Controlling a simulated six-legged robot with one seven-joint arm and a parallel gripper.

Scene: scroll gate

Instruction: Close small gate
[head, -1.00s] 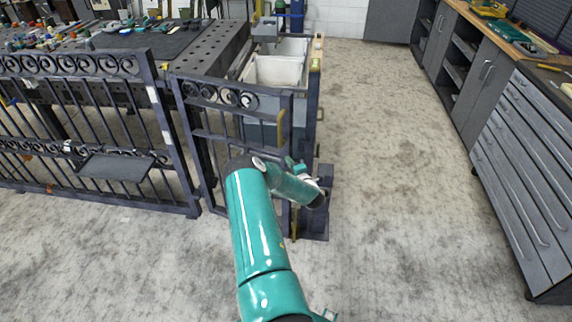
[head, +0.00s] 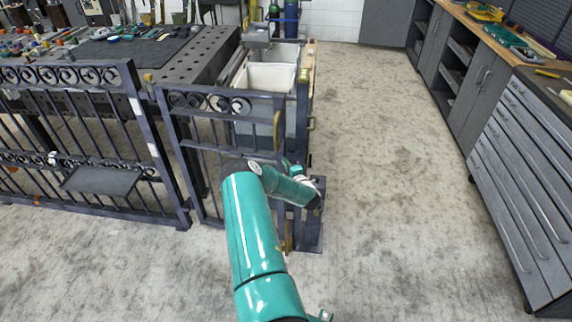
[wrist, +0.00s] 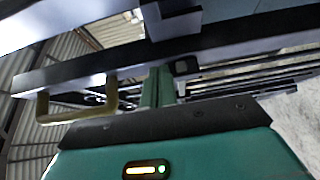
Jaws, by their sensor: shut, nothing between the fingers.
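The small gate (head: 222,93) is a dark metal frame with a scroll row along its top and thin bars below. It stands right of the fixed fence, its free right side close to the latch post (head: 303,105). A narrow gap seems to show between them; full contact cannot be judged. A brass handle (head: 278,130) is on the gate's free side. My gripper (head: 304,178) is low beside that free side, partly hidden by my arm. In the wrist view my gripper (wrist: 160,85) is shut and empty, close to dark bars, with a brass loop (wrist: 78,103) to its left.
The scroll fence (head: 75,130) with a small shelf (head: 100,180) runs to the left. Behind stand a perforated workbench (head: 190,65) and a white bin (head: 265,78). Grey drawers (head: 525,175) line the right. The floor (head: 390,180) between is clear.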

